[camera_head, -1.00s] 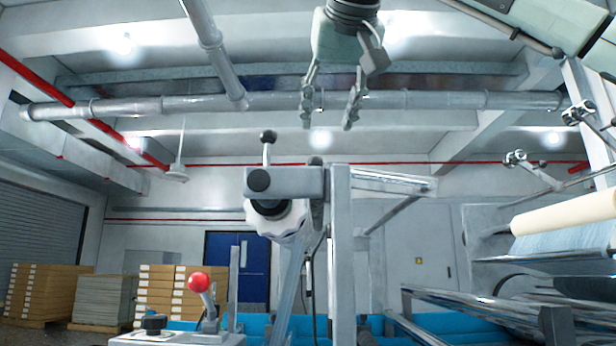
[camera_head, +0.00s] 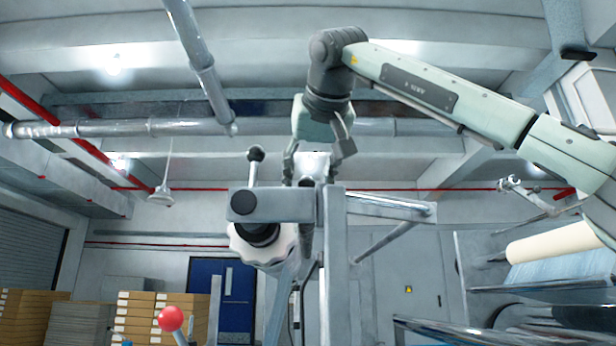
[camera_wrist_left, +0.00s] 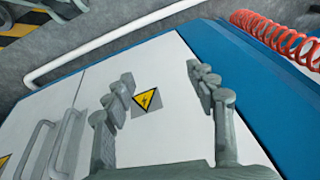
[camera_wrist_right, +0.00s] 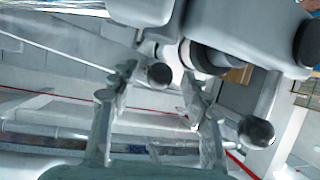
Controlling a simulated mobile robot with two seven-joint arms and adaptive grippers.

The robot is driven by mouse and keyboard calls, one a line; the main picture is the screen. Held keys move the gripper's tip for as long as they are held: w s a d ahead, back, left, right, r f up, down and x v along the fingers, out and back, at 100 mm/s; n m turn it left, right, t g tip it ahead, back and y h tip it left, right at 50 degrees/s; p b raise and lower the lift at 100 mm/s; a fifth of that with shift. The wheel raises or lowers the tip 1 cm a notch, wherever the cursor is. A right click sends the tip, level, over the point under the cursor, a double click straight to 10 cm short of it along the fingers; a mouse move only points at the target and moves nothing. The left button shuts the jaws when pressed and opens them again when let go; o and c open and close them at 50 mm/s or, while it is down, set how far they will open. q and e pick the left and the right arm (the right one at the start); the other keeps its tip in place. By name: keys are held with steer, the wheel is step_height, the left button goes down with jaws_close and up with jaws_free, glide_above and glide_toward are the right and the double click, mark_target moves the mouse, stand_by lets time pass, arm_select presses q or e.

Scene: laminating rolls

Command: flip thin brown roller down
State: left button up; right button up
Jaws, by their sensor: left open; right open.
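A pale beige roll (camera_head: 555,243) shows at the right of the head view; I cannot tell if it is the thin brown roller. My right gripper (camera_head: 318,165) is open, reaching down behind the top of a grey metal bracket (camera_head: 275,205). A black ball knob (camera_wrist_right: 159,75) and a pale round part (camera_wrist_right: 180,58) show near its open fingers (camera_wrist_right: 155,95) in the right wrist view; contact is unclear. My left gripper (camera_wrist_left: 160,88) is open and empty before a white panel (camera_wrist_left: 165,130), outside the head view.
A lever with a black ball (camera_head: 256,154) rises from the bracket above a white knob wheel (camera_head: 262,247). A red ball lever (camera_head: 171,319) stands lower left. A red coiled hose (camera_wrist_left: 275,38) and white rail (camera_wrist_left: 120,43) lie near the left gripper.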

jaws_close()
arm_select(q)
steer(key=shift+w+r, duration=0.15)
arm_select(e)
steer(key=f, duration=0.3)
steer(key=shift+a+f+b, duration=0.15)
steer(key=shift+a+b, duration=0.1)
steer(key=shift+b, duration=0.05)
jaws_free()
arm_select(q)
steer(key=shift+r, duration=0.5)
